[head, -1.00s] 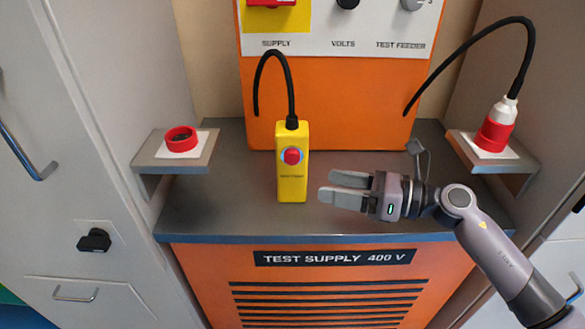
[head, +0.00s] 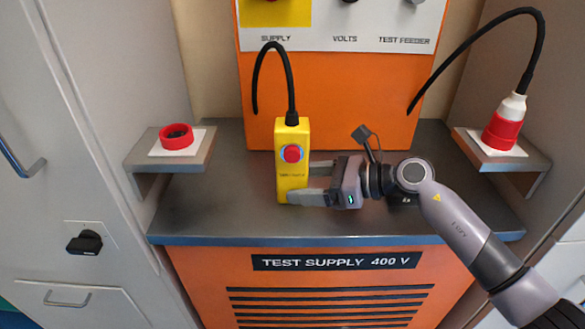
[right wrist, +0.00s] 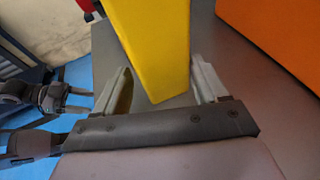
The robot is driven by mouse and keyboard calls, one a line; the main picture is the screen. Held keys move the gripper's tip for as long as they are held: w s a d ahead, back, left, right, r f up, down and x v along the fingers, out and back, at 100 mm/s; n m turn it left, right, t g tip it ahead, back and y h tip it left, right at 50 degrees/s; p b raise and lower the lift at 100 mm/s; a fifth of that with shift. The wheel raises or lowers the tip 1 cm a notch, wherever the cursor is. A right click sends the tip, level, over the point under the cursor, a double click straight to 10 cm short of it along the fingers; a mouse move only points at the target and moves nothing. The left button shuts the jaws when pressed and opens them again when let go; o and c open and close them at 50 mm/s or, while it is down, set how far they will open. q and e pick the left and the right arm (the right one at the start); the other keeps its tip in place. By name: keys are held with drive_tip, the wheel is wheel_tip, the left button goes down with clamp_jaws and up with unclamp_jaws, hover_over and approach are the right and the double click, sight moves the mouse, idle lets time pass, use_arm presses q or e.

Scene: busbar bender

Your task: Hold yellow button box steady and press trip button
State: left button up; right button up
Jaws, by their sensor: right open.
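The yellow button box (head: 292,184) stands upright on the grey counter, with a black cable rising from its top. Its red trip button (head: 292,153) in a pale ring faces me and is uncovered. My right gripper (head: 306,183) is open at the box's lower right, one finger in front of its lower face and the other reaching behind it. In the right wrist view the box (right wrist: 152,45) stands between the two spread fingers, with gaps visible beside it. My left gripper is not in the head view; a dark gripper-like part at the left of the wrist view is unclear.
The grey counter (head: 220,215) is clear left of the box. A red socket ring (head: 177,137) sits on the left shelf. A red and white plug (head: 504,124) with a black cable stands on the right shelf. The orange supply cabinet (head: 335,100) rises behind.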

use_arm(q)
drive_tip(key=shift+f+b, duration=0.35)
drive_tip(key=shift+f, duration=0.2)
use_arm(e)
drive_tip(key=shift+x, duration=1.1)
drive_tip(key=shift+c, duration=0.2)
drive_tip(key=c, duration=0.5)
drive_tip(key=shift+c, duration=0.2)
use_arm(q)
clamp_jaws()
